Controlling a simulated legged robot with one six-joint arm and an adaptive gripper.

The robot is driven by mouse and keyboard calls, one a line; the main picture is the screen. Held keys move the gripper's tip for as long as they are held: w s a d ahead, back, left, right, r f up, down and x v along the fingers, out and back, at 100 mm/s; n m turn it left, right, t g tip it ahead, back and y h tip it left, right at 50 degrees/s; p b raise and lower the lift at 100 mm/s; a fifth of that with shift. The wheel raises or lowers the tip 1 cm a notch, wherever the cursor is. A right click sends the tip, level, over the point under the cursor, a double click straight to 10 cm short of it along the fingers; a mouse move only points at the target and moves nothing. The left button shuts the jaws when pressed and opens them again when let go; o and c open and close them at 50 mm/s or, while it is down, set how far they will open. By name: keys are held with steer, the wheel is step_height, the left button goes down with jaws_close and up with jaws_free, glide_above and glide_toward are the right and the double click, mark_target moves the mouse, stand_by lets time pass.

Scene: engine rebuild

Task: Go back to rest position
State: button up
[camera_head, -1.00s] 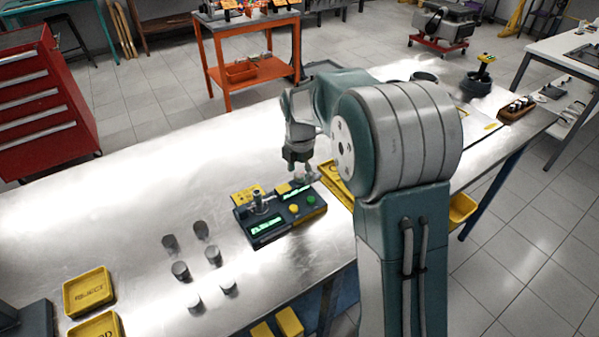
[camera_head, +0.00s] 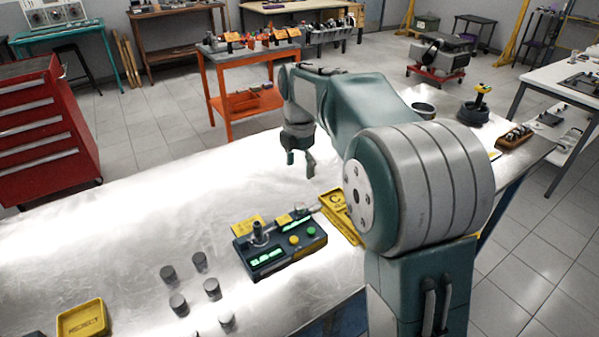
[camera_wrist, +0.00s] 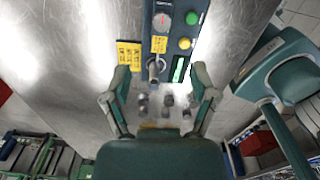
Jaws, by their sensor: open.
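My gripper (camera_head: 299,160) is open and empty, raised above the metal workbench (camera_head: 130,215). In the wrist view my gripper (camera_wrist: 161,88) shows its two fingers spread apart with nothing between them. Several grey cylindrical parts (camera_head: 178,303) stand on the bench left of the device.
A yellow tray (camera_head: 82,318) sits at the bench's front left, and another yellow tray (camera_head: 338,212) lies right of the device, partly behind my arm. A red tool cabinet (camera_head: 45,135) and an orange cart (camera_head: 250,85) stand beyond the bench. The bench's left middle is clear.

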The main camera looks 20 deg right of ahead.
steer(key=s+m+t, duration=0.5)
steer(key=s+m, duration=1.8)
steer(key=s, duration=0.5)
steer(key=shift+r+m+t, duration=0.3)
steer(key=shift+r, duration=0.1)
stand_by(1.9)
